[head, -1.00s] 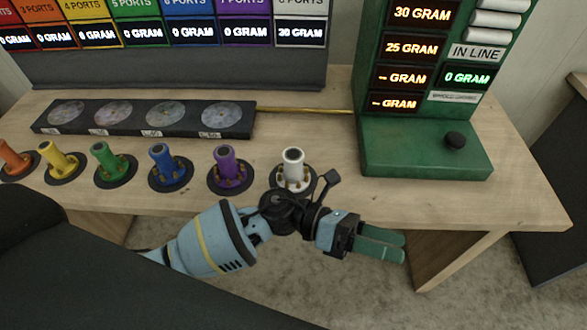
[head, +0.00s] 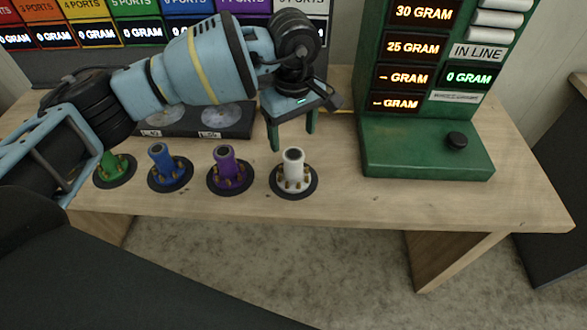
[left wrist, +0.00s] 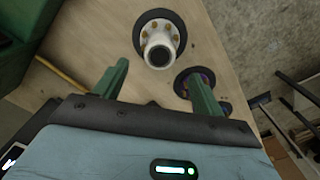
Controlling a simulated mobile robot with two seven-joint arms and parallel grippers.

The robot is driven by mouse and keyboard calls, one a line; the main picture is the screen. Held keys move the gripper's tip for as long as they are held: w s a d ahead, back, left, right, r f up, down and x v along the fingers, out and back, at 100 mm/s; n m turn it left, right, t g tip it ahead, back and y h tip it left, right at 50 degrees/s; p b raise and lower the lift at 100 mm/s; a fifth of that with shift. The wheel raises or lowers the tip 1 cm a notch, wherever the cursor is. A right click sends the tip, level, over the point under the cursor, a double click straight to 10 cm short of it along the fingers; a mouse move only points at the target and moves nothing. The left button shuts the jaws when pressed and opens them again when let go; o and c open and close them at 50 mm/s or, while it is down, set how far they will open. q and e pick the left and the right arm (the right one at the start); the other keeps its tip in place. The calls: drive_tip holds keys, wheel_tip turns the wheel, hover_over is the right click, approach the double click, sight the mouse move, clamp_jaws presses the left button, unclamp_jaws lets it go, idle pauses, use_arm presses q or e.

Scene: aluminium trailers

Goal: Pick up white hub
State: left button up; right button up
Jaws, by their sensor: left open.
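The white hub (head: 293,172) stands upright on a round dark base on the wooden table, at the right end of a row of coloured hubs. It also shows in the left wrist view (left wrist: 160,46), ahead of the fingers and roughly between their lines. My left gripper (head: 292,140) is above the table, just behind and above the white hub, with its green fingers pointing down. It is open and empty. In the left wrist view its two fingers (left wrist: 157,84) are spread wide and apart from the hub. My right gripper is not in view.
A purple hub (head: 229,168), a blue hub (head: 165,165) and a green hub (head: 112,166) stand left of the white one. A green display stand (head: 425,150) is at right. A dark tray with discs (head: 240,130) lies behind. The table's front is clear.

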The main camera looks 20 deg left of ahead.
sight(294, 154)
use_arm(q)
drive_tip(key=shift+f+p, duration=0.35)
drive_tip(key=shift+f, duration=3.6)
drive_tip(key=shift+c, duration=0.3)
drive_tip(key=c, duration=1.4)
drive_tip(key=shift+r, duration=0.1)
clamp_jaws()
